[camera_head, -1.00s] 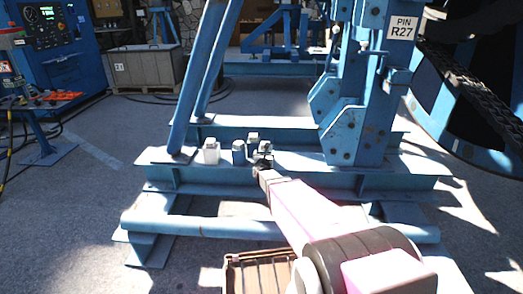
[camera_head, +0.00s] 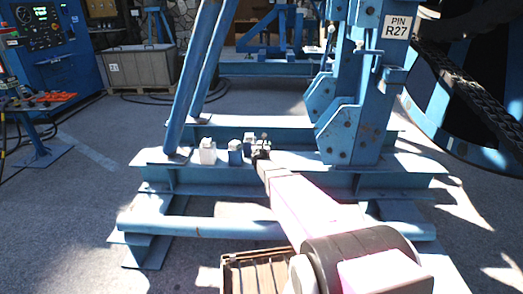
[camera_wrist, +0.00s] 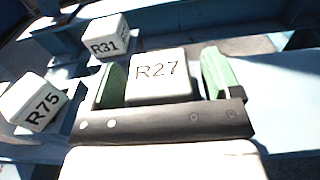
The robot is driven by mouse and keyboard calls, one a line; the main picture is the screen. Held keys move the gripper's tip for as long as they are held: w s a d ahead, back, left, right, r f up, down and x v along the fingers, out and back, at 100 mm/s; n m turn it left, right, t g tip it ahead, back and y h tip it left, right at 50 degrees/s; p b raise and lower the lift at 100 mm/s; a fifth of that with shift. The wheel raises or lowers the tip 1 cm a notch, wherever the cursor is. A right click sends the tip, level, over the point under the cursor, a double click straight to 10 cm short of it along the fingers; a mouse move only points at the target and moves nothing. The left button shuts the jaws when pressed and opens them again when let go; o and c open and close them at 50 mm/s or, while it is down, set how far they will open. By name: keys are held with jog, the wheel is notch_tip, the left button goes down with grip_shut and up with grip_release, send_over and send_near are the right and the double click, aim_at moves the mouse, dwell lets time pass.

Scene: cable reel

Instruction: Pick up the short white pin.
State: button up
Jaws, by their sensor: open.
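Several small pins stand on the blue frame's beam. In the head view a white pin (camera_head: 208,151) is leftmost, a blue-sided pin with a pale top (camera_head: 235,152) is beside it, and others stand behind, near my gripper (camera_head: 261,152). In the wrist view a block marked R27 (camera_wrist: 160,72) has a white top and lies between the green finger pads of my open gripper (camera_wrist: 162,82). A block marked R31 (camera_wrist: 107,38) is behind left, and one marked R75 (camera_wrist: 33,103) is at left. The R27 block's lower part is hidden, so its height and any pad contact are unclear.
A slatted wooden crate (camera_head: 256,274) is at the bottom. A control cabinet (camera_head: 48,45) stands far left.

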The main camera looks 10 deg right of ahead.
jog(key=c, duration=1.3)
notch_tip(320, 180, up, 10)
jog(key=shift+r, duration=0.1)
jog(key=shift+r, duration=0.1)
jog(key=shift+r, duration=0.6)
